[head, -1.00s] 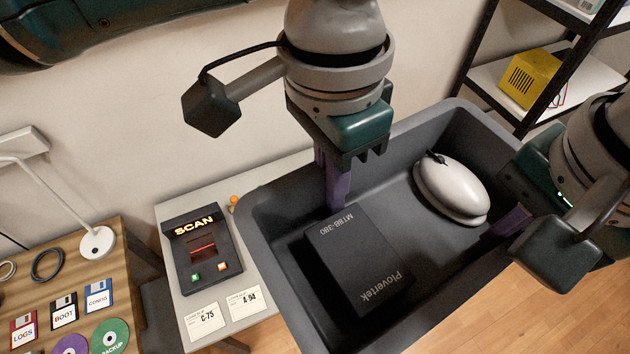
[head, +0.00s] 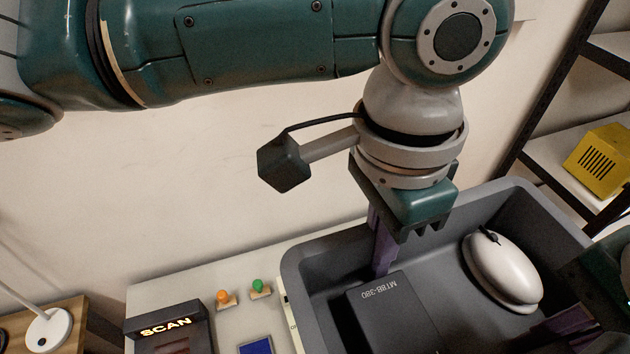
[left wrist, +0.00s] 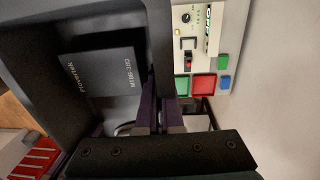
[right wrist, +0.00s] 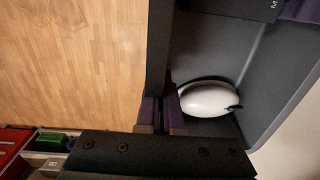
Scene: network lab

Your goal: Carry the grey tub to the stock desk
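The grey tub (head: 318,258) is in the lower right of the head view, with its near part cut off by the picture edge. It holds a black box (head: 385,310) marked MTBB-380 and a white computer mouse (head: 502,272). My left gripper (head: 383,245) is shut on the tub's wall, one purple finger showing inside; the left wrist view shows both fingers astride the wall (left wrist: 158,112). My right gripper (head: 568,330) is at the opposite wall, partly cut off; the right wrist view shows its fingers closed on that wall (right wrist: 161,112).
A black-framed shelf with a yellow box (head: 600,162) stands right. A wooden table (head: 65,320) carries a lamp base (head: 46,331).

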